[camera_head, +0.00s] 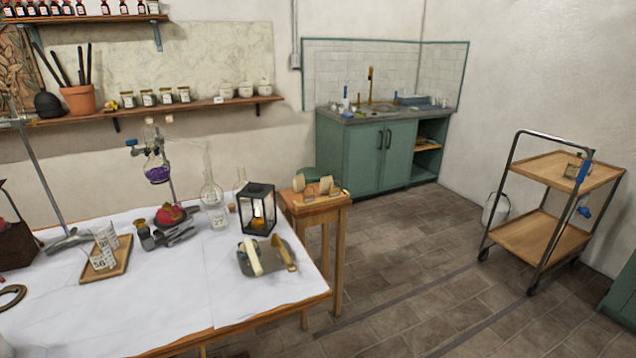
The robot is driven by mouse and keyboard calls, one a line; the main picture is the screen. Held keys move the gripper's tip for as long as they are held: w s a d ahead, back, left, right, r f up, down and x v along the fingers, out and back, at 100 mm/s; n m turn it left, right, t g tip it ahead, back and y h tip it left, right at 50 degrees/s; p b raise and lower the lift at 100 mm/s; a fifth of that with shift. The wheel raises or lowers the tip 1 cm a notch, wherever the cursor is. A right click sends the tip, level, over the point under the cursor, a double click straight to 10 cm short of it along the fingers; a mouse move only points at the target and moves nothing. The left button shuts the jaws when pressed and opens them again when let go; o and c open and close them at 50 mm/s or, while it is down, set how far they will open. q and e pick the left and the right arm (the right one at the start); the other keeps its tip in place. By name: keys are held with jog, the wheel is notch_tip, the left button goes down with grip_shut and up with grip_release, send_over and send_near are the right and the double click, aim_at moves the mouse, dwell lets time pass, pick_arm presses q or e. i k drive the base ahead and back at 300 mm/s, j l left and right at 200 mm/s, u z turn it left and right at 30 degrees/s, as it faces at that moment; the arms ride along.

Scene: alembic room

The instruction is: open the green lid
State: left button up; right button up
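Neither of my grippers is in view.
A long table with a white cloth (215,275) fills the lower left, holding glassware, a black lantern (257,208) and a tray. The wooden side table (330,207) adjoins its far right corner. Green cabinets (365,158) stand behind; a wheeled cart (540,238) stands right. Floor between is clear.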

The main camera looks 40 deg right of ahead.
aim_at(311, 173)
jog(key=i+l+z, duration=0.25)
jog(key=l+z, duration=0.2)
jog(key=i+l+z, duration=0.45)
jog(key=l, duration=0.15)
jog(key=i+l+z, duration=0.3)
jog(key=z, duration=0.15)
jog(key=i+l+z, duration=0.3)
jog(key=i+z, duration=0.55)
jog(key=i+u, duration=0.25)
jog(key=i, duration=0.3)
jog(key=i+l+u, duration=0.25)
jog(key=i, duration=0.35)
jog(key=i+l+u, duration=0.1)
jog(key=i+u, duration=0.15)
jog(key=i, duration=0.3)
jog(key=i+j+u, duration=0.15)
jog(key=i+u, duration=0.2)
jog(key=i, duration=0.15)
jog(key=i+u, duration=0.4)
jog(key=i+l+u, duration=0.15)
jog(key=i+u, duration=0.2)
jog(key=i, duration=0.25)
